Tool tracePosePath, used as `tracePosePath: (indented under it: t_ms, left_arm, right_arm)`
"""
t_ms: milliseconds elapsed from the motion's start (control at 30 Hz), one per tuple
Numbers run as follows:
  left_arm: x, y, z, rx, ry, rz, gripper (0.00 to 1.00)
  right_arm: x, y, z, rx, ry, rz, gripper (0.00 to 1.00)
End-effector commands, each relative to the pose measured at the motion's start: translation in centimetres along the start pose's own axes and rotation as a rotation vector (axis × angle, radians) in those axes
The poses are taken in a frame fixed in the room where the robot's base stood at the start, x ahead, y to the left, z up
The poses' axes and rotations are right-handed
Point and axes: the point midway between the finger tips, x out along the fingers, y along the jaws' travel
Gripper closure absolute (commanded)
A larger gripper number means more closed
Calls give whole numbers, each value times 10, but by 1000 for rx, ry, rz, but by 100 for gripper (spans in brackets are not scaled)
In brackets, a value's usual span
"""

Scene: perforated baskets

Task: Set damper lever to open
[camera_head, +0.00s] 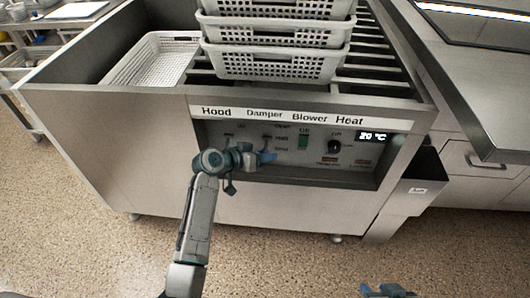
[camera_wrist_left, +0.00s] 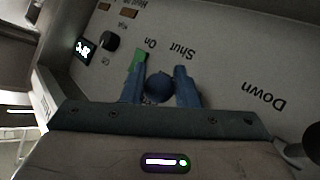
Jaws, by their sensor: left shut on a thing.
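The damper lever's dark round knob (camera_wrist_left: 159,88) sits between the two blue fingers of my left gripper (camera_wrist_left: 161,82) in the left wrist view. The gripper is shut on it, close to the printed word Shut. In the head view my left gripper (camera_head: 266,157) is at the control panel (camera_head: 372,155), below the Damper label (camera_head: 264,114) and near the lowest mark of that column. The gripper hides the knob there. My right gripper (camera_head: 388,290) shows only partly at the bottom edge, far from the panel; its opening is unclear.
A green blower switch (camera_head: 303,142), a black heat knob (camera_head: 334,147) and a lit display (camera_head: 372,136) are right of my left gripper. Stacked white perforated baskets (camera_head: 275,64) and another basket (camera_head: 155,60) are on the machine above. The floor in front is clear.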

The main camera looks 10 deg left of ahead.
Motion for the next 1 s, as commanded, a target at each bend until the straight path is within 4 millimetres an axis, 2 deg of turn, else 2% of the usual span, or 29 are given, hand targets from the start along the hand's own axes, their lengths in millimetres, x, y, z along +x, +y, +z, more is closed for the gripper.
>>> tracePosePath:
  t_ms: [33,767,800,900,1000]
  left_arm:
    - [-2,2,-12,7,16,-3,100]
    - [-2,1,-12,-5,2,-3,100]
    - [-2,1,-12,-5,2,-3,71]
    - [-2,1,-11,-6,1,-3,53]
    - [-1,1,-9,-9,-4,-3,53]
  right_arm:
    - [-3,1,-2,-4,-12,4,64]
    - [-8,5,0,-18,-62,23,64]
    - [-8,5,0,-18,-62,23,64]
    - [-8,5,0,-19,-61,23,64]
    - [-8,5,0,-19,-61,23,64]
